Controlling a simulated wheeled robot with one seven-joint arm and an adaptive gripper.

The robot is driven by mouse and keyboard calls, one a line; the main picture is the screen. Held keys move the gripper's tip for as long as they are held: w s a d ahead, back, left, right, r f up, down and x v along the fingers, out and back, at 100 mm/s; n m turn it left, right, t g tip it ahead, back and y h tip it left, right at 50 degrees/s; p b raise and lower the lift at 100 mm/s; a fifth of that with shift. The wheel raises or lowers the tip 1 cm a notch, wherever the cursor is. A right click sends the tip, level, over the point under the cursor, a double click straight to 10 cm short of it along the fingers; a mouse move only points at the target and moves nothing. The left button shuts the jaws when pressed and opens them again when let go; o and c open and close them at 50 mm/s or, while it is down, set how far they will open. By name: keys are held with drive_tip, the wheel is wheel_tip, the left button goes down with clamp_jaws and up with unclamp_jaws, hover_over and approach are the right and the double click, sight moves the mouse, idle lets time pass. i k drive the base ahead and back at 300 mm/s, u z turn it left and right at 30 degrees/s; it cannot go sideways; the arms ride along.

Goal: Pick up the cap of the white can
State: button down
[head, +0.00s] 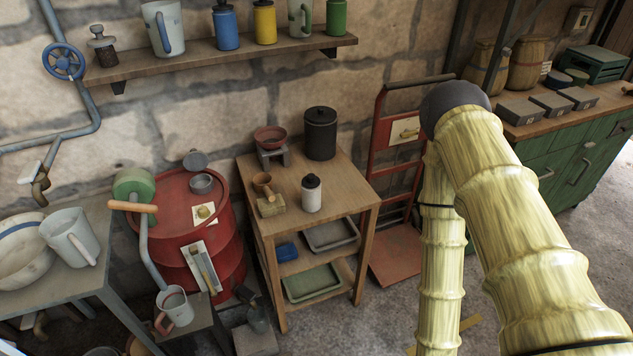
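The white can (311,200) stands upright on the top of a small wooden table (343,183) in the middle of the head view. Its dark cap (311,181) sits on top of the can. Nothing is touching the can or cap. My arm rises from the lower right, bends at a dark joint to the right of the table, and runs down out of the bottom edge. My gripper is out of view, so its state does not show.
A larger black canister (320,134) stands behind the can. A red scale (271,143) and a small wooden mallet-like item (270,206) are to its left. A red drum (228,232) stands left of the table, a red hand truck (382,155) to its right.

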sight(311, 181)
drive_tip(key=z, duration=1.7)
drive_tip(key=i, duration=1.05)
drive_tip(key=u, duration=2.95)
